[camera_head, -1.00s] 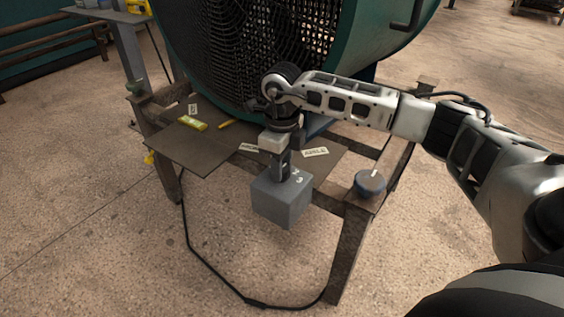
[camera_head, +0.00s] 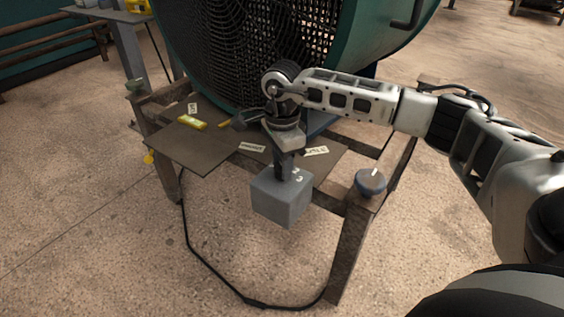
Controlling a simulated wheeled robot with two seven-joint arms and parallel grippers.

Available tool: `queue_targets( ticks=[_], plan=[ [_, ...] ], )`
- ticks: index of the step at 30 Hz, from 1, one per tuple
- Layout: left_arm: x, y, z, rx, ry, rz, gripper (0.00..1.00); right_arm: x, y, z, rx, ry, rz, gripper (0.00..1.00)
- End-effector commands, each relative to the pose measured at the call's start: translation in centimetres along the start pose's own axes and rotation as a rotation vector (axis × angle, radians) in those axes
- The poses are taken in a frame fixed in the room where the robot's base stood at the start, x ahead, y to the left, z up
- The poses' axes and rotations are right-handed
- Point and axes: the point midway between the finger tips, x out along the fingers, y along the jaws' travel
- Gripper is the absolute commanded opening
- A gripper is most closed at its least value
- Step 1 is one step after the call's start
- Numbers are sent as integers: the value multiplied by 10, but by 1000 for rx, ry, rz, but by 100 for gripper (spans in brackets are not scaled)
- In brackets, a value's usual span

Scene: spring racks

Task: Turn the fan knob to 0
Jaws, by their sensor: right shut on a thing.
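The fan control is a grey box (camera_head: 281,199) at the front of the fan's stand, with white digits on its top face; a 2 and a 3 can be made out. My right gripper (camera_head: 285,176) points down onto the top of this box and is shut on the knob there. The knob is hidden by the fingers, so its pointing direction cannot be read. The large green fan (camera_head: 398,38) with a dark mesh grille stands behind my right arm. My left gripper is not in view.
A round blue-grey cap (camera_head: 371,182) sits on the stand's right corner. A black cable (camera_head: 222,283) lies on the floor, which is otherwise clear in front.

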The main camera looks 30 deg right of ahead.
Motion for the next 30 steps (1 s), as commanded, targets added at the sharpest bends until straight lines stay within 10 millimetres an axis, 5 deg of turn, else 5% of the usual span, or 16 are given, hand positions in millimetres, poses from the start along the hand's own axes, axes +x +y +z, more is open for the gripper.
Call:
queue_targets(
  ticks=[26,27,30],
  plan=[
    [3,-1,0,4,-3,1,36,-1,-1,0,-165,0,-3,11],
    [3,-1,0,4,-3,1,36,-1,-1,0,-165,0,-3,36],
    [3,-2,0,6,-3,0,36,-1,-1,0,-165,0,-2,56]
  ],
)
